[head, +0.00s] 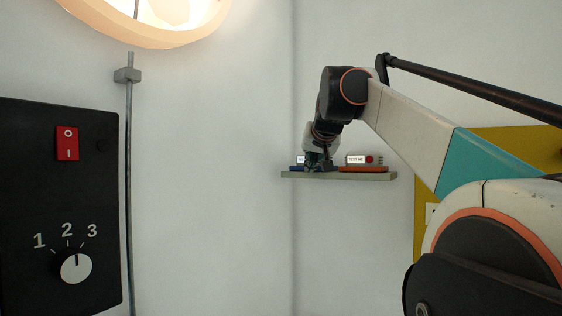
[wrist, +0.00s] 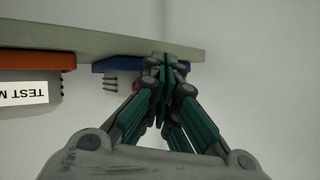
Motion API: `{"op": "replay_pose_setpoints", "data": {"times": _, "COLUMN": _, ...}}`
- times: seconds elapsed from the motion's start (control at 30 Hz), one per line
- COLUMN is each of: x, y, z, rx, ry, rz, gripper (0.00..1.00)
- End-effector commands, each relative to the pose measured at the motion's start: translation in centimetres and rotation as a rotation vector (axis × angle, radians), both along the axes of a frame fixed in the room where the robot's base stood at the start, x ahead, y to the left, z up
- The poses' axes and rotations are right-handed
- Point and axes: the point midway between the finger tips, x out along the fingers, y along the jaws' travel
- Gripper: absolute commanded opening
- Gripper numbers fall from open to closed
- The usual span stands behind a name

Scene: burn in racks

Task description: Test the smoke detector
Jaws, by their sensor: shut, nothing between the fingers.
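A small device labelled "TEST ME" (head: 356,160), with a red round spot, stands on an orange base (head: 363,169) on the shelf. In the wrist view its label (wrist: 22,93) appears upside down and cut by the left edge, beside the orange base (wrist: 38,61). A blue base (head: 297,168) sits left of it, mostly hidden by my gripper; it also shows in the wrist view (wrist: 112,67). My gripper (head: 318,166) is shut and empty, its fingertips (wrist: 165,62) at the blue base; contact is unclear. Nothing is clearly recognisable as a smoke detector.
The narrow grey shelf (head: 340,176) is on the wall. A black panel (head: 30,190) with a red switch (head: 67,143) and a numbered dial (head: 76,267) is at left. A glowing round lamp (head: 150,33) is above it. A yellow panel (head: 500,145) is behind my arm.

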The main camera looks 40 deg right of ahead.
Motion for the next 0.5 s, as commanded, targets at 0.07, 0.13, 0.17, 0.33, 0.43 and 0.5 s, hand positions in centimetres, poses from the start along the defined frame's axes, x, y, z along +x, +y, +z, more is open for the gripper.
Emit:
{"op": "replay_pose_setpoints", "data": {"times": 0.07, "x": 0.00, "y": 0.00, "z": 0.00, "rx": 0.000, "ry": 0.000, "rz": 0.000, "gripper": 0.00}}
{"op": "replay_pose_setpoints", "data": {"times": 0.13, "x": 0.00, "y": 0.00, "z": 0.00, "rx": 0.000, "ry": 0.000, "rz": 0.000, "gripper": 0.00}}
{"op": "replay_pose_setpoints", "data": {"times": 0.17, "x": 0.00, "y": 0.00, "z": 0.00, "rx": 0.000, "ry": 0.000, "rz": 0.000, "gripper": 0.00}}
{"op": "replay_pose_setpoints", "data": {"times": 0.33, "x": 0.06, "y": -0.13, "z": 0.04, "rx": 0.000, "ry": 0.000, "rz": 0.000, "gripper": 0.00}}
{"op": "replay_pose_setpoints", "data": {"times": 0.43, "x": 0.17, "y": -0.40, "z": 0.10, "rx": 0.001, "ry": 0.000, "rz": 0.000, "gripper": 0.00}}
{"op": "replay_pose_setpoints", "data": {"times": 0.5, "x": 0.28, "y": -0.63, "z": 0.12, "rx": 0.002, "ry": -0.001, "rz": -0.001, "gripper": 0.00}}
